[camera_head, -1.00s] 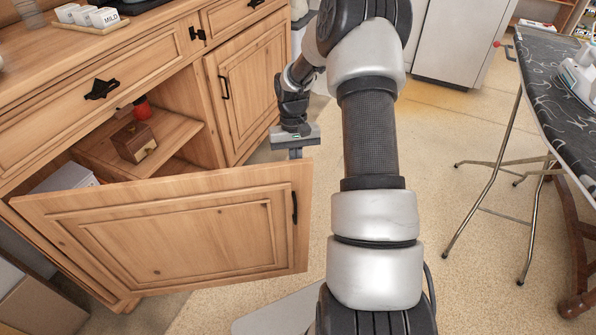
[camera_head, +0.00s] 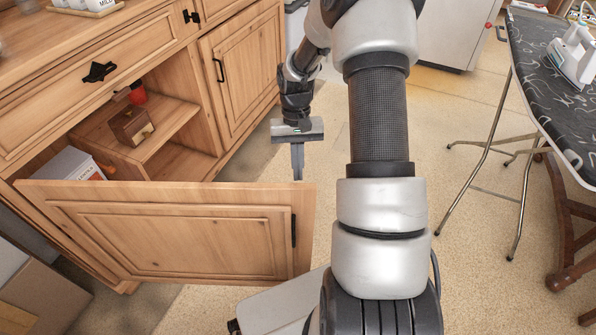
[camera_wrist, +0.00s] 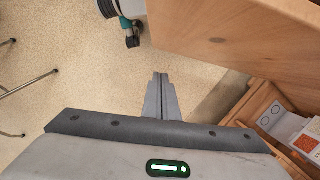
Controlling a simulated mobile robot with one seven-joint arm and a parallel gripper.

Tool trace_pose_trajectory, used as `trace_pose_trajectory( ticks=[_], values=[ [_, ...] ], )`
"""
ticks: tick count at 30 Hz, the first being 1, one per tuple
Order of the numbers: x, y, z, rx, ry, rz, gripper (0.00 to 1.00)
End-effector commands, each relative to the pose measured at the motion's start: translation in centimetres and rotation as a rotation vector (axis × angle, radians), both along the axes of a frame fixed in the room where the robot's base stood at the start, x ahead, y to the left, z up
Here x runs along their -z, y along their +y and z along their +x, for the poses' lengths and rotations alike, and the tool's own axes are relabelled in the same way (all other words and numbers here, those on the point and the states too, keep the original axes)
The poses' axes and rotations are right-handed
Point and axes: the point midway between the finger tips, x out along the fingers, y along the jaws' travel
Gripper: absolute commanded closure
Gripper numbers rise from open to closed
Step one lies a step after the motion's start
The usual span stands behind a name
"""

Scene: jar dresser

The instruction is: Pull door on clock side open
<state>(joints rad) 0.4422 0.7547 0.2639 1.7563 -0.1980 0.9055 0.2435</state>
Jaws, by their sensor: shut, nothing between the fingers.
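The wooden lower-left cabinet door (camera_head: 180,240) stands swung wide open toward me, its black handle (camera_head: 293,230) near its free edge. In the wrist view, the door (camera_wrist: 245,42) fills the upper right. My gripper (camera_head: 298,176) is shut and empty, pointing down by the inner side of the door's free edge. Its closed fingers (camera_wrist: 160,82) also show in the wrist view; I cannot tell whether they touch the door. A small brown wooden box-like object (camera_head: 131,126) sits on the shelf inside; I cannot tell whether it is the clock.
A red jar (camera_head: 138,94) and a white box (camera_head: 72,165) are inside the cabinet. The right-hand cabinet door (camera_head: 243,75) is shut. An ironing board (camera_head: 545,85) with an iron (camera_head: 571,57) stands at the right. Open floor (camera_head: 465,210) lies between.

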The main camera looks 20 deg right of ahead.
Motion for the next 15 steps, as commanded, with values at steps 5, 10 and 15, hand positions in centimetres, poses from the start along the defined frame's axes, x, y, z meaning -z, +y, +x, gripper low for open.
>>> trace_pose_trajectory(
  ticks=[5, 10, 15],
  values=[
    [-4.0, -0.3, 1.0, 0.001, -0.006, -0.002, 1.0],
    [-8.2, -0.6, 2.0, 0.0, -0.005, -0.002, 1.0],
    [-11.9, -1.0, 2.9, 0.001, -0.005, -0.002, 1.0]
  ],
)
